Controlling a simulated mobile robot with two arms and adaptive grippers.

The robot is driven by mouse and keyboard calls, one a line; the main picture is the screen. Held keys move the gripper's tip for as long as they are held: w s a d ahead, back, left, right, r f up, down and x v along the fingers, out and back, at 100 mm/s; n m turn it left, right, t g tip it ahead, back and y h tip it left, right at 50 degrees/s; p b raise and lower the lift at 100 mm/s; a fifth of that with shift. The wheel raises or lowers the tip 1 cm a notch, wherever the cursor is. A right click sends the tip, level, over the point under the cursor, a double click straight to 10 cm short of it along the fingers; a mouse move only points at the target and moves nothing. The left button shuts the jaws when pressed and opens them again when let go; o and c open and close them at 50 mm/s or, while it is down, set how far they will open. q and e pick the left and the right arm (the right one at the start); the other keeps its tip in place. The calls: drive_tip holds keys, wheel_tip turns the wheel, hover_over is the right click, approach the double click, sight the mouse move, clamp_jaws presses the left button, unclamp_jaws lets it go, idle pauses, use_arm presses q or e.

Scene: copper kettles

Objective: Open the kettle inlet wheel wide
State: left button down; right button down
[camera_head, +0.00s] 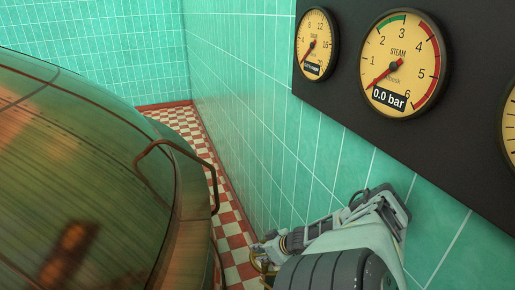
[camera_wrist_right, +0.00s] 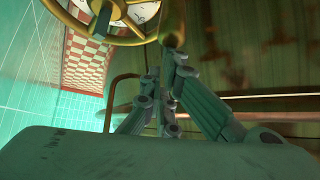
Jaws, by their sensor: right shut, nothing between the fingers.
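A brass handwheel (camera_wrist_right: 97,38) with spokes is at the top of the right wrist view, cut off by the frame edge. A pale marked face shows between its spokes. In the head view only a small brass part (camera_head: 259,266) shows beside my gripper. My right gripper (camera_head: 262,249) is low between the kettle and the tiled wall. In the right wrist view its fingers (camera_wrist_right: 168,62) are shut and empty, just to the right of the wheel rim; I cannot tell whether they touch it. The copper kettle (camera_head: 90,165) fills the left of the head view. My left gripper is not in view.
A bent handle (camera_head: 213,181) stands out from the kettle's side. A dark panel (camera_head: 345,72) on the right wall carries gauges; the steam gauge (camera_head: 402,62) reads 0.0 bar. A narrow checkered floor strip (camera_head: 222,190) runs between kettle and tiled wall (camera_head: 240,110).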

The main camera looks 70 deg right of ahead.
drive_tip(key=shift+s+a+f+p, duration=0.1)
drive_tip(key=shift+s+p, duration=0.05)
drive_tip(key=shift+s, duration=0.4)
drive_tip(key=shift+s+a+f+p, duration=0.1)
drive_tip(key=shift+s+p, duration=0.05)
drive_tip(key=shift+s, duration=0.35)
drive_tip(key=shift+s+p, duration=0.75)
drive_tip(key=shift+s, duration=0.1)
drive_tip(key=shift+s+d, duration=0.1)
drive_tip(key=shift+s, duration=0.3)
drive_tip(key=shift+d+p, duration=0.1)
drive_tip(key=shift+p, duration=0.2)
drive_tip(key=shift+d+r, duration=0.1)
